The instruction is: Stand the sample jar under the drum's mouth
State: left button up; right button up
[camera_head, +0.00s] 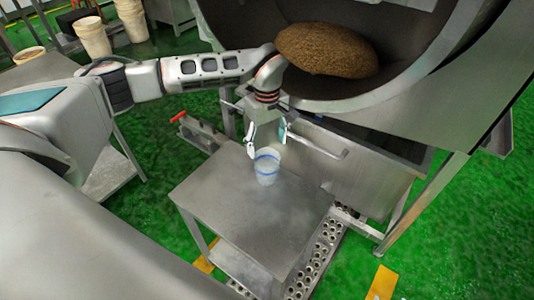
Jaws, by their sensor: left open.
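The sample jar (266,170) is clear with blue bands and stands upright on a small steel table (240,215), near its back edge. My left gripper (267,148) reaches in from the left and points down at the jar's top. Its fingers are spread, one at the jar's left and one behind its right rim; I cannot tell whether they touch it. The drum's mouth (400,100) is the large round steel opening at the upper right, with a brown mass (327,49) inside. My right gripper is not in view.
A steel trough (345,170) with a bar handle stands below the drum, behind the table. A red-handled fitting (178,117) is left of it. Pale buckets (92,37) stand at the upper left. Green floor lies open at the lower right.

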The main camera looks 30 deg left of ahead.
pick_arm(q)
notch_tip(320, 180, up, 5)
jog(key=shift+r, duration=0.1)
dwell(0.7)
